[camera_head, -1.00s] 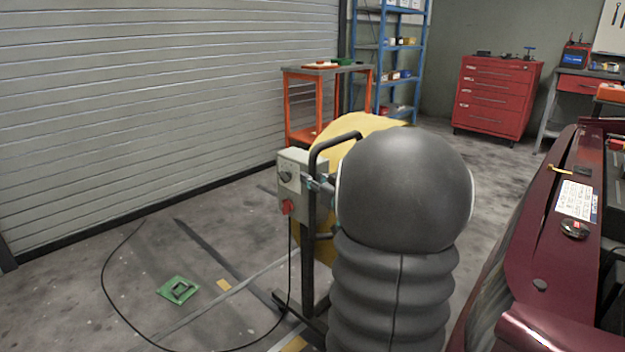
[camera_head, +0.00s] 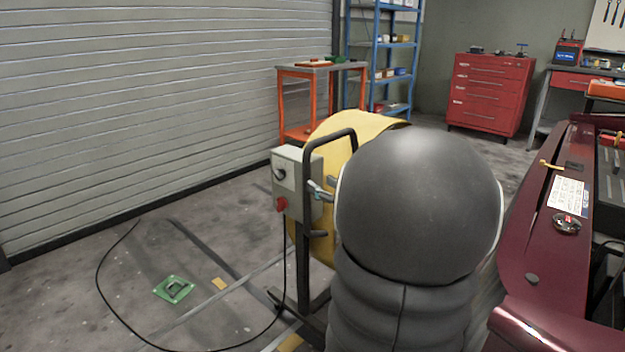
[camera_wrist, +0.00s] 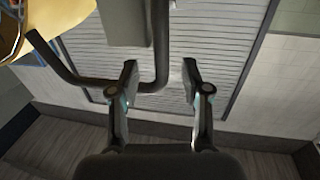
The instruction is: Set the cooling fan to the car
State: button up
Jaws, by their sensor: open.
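The cooling fan is a yellow drum (camera_head: 365,127) on a black wheeled frame, left of the car. A grey control box (camera_head: 297,180) with a dial and red button is fixed to the frame. The fan's black tube handle (camera_head: 306,165) also shows in the wrist view (camera_wrist: 162,40). My gripper (camera_wrist: 160,75) is open, and the handle's bend shows between its fingers; contact cannot be told. In the head view my gripper (camera_head: 322,190) is beside the handle and my arm hides part of the fan. The dark red car (camera_head: 545,230) stands at right with its engine bay open.
A black cable (camera_head: 100,290) loops over the floor from the control box. A green plate (camera_head: 174,289) lies on the floor at left. An orange cart (camera_head: 283,105), blue shelf (camera_head: 345,60) and red tool cabinet (camera_head: 488,95) stand behind. A shutter wall closes the left side.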

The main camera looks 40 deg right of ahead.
jog(key=shift+s+a, duration=0.2)
jog(key=shift+s, duration=2.5)
jog(key=shift+w, duration=0.1)
jog(key=w+a+r+m+g+h, duration=0.1)
jog(key=w+a+g+h, duration=0.1)
jog(key=a, duration=0.3)
jog(key=w+a+r+m+g+h, duration=0.1)
jog(key=w+a+r+g+h, duration=0.1)
jog(key=a, duration=0.3)
jog(key=s+a+f+n+g+y, duration=0.1)
jog(key=s+a+f+g, duration=0.3)
jog(key=s+a, duration=0.5)
jog(key=s+a+f+n+g+y, duration=0.1)
jog(key=s+a+f+g+y, duration=0.3)
jog(key=s+a, duration=0.5)
jog(key=a+f, duration=0.2)
jog(key=a, duration=0.3)
jog(key=shift+s+n, duration=0.15)
jog(key=shift+n, duration=0.25)
